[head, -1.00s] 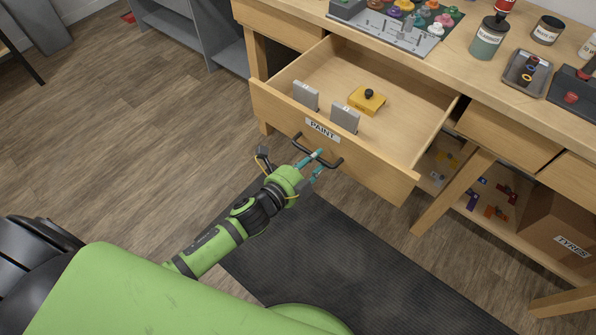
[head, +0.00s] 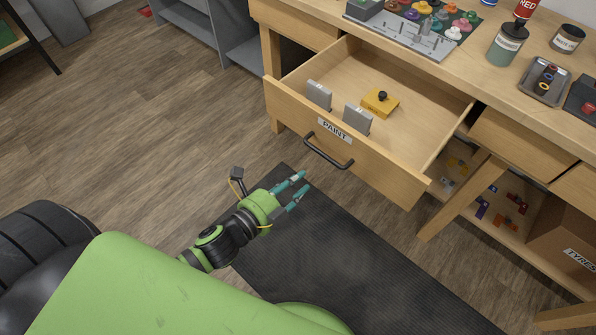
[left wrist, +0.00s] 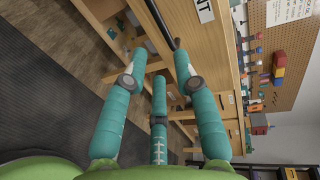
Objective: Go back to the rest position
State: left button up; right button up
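My left gripper (head: 300,186) is open and empty, over the floor mat in front of the bench. Its teal fingers stand apart in the left wrist view (left wrist: 160,62), with nothing between them. The open paint drawer (head: 400,182) has a black handle (head: 328,152) and a PAINT label. The gripper is apart from the handle, below and left of it in the head view. My right gripper is not in view.
The drawer holds two grey blocks (head: 318,95) (head: 357,118) and a yellow block with a black knob (head: 380,102). The workbench (head: 470,75) carries jars and trays. A dark mat (head: 350,260) covers the floor before it. Open wooden floor (head: 130,130) lies to the left.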

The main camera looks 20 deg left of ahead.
pick_arm(q)
jog(key=shift+f, duration=0.1)
jog(key=s+a+f+n+g+y, duration=0.2)
jog(key=s+f+n, duration=0.1)
jog(key=f, duration=0.6)
jog(key=s+a+f+n+g+y, duration=0.1)
jog(key=s+a+f+n+g, duration=0.2)
jog(key=f, duration=0.6)
jog(key=s+a+f+n+g+y, duration=0.1)
jog(key=s+a+f+n+y, duration=0.2)
jog(key=f, duration=0.5)
jog(key=s+f+n+g, duration=0.3)
jog(key=s+f+n, duration=0.2)
jog(key=s, duration=0.6)
jog(key=s+d+f+n+g, duration=0.1)
jog(key=s+f+n+g, duration=0.3)
jog(key=s+f, duration=0.6)
jog(key=shift+s+n+g+h, duration=0.3)
jog(key=shift+s+n, duration=0.5)
jog(key=shift+s, duration=0.3)
